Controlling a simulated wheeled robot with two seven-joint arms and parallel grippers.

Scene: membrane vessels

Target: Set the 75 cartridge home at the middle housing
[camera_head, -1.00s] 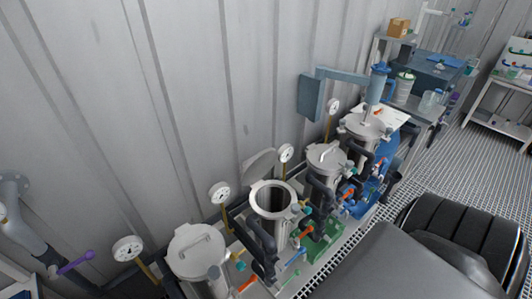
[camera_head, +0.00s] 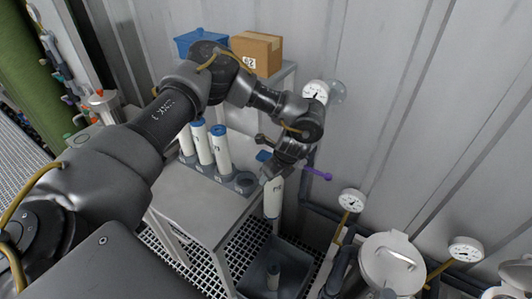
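My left gripper (camera_head: 274,172) comes in from the left and points down, at the right end of a grey bench. It appears shut on a white cartridge (camera_head: 272,200), which hangs upright below the fingers; its number is too small to read and its top is hidden by the gripper. Several white cartridges with blue tops, including this one (camera_head: 221,150), stand in a rack on the bench. An empty round holder (camera_head: 246,182) is at the rack's right end. A housing with a closed lid (camera_head: 393,264) stands at the lower right. The middle housing is not clearly in view. My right gripper is not in view.
A dark grey tub (camera_head: 291,252) with a short post inside stands on the floor below the held cartridge. A purple valve handle (camera_head: 316,175) is close right of the gripper. Gauges (camera_head: 352,200) stand along the wall. A cardboard box (camera_head: 257,53) and blue bin are behind.

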